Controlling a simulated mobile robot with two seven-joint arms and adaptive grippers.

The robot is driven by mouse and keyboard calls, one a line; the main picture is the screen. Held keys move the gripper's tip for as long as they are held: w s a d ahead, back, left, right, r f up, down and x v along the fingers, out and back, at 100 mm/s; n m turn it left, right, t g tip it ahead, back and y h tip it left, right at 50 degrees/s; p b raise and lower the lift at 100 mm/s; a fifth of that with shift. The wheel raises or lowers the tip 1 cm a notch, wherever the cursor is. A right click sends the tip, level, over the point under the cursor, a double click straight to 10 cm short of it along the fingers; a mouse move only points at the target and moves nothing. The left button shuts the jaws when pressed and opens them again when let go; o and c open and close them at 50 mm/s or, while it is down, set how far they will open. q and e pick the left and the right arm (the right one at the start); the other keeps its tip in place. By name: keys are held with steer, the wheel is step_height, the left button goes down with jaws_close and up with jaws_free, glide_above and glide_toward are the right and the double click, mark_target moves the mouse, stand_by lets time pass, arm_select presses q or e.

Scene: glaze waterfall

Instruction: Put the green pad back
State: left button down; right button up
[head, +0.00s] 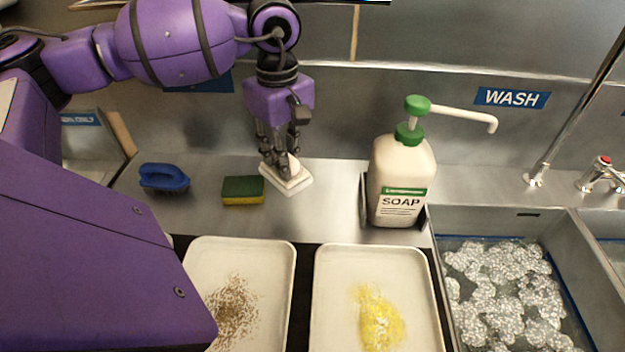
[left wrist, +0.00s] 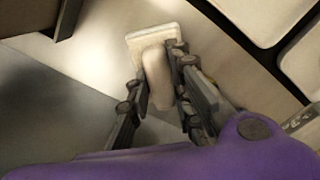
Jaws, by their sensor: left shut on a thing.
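My left gripper (head: 278,166) points down over the steel counter, shut on the upright grip of a cream-white pad (head: 287,181). In the left wrist view, the fingers (left wrist: 156,82) sit on both sides of the grip, with the flat cream pad (left wrist: 140,40) beyond. The pad is at or very near the counter; I cannot tell whether it touches. Its underside is hidden, and no green shows on it. A sponge with a green top and yellow base (head: 242,190) lies on the counter to its left. My right gripper is not in view.
A blue-handled brush or scrubber (head: 164,178) lies at the left. A soap pump bottle (head: 402,180) stands to the right. Two trays, one with brown crumbs (head: 190,262), one with yellow residue (head: 330,262), lie in front. A sink (head: 520,212) with foamy water is at the right.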

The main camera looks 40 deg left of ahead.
arm_select(q)
steer(key=w+f, duration=0.1)
steer(key=f, duration=0.1)
steer(key=w+d+f, duration=0.1)
steer(key=w+f, duration=0.1)
steer(key=w+d+f, duration=0.1)
steer(key=w+f, duration=0.1)
steer(key=shift+w+d+f, duration=0.1)
steer(key=shift+d+f, duration=0.15)
step_height(320, 180, down, 3)
steer(key=shift+r, duration=0.15)
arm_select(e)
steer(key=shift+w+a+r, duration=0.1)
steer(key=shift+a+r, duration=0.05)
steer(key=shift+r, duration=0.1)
arm_select(q)
steer(key=c, duration=2)
jaws_free()
steer(key=shift+f, duration=0.2)
steer(key=o, duration=0.3)
steer(key=shift+o, duration=0.7)
steer(key=shift+r, duration=0.1)
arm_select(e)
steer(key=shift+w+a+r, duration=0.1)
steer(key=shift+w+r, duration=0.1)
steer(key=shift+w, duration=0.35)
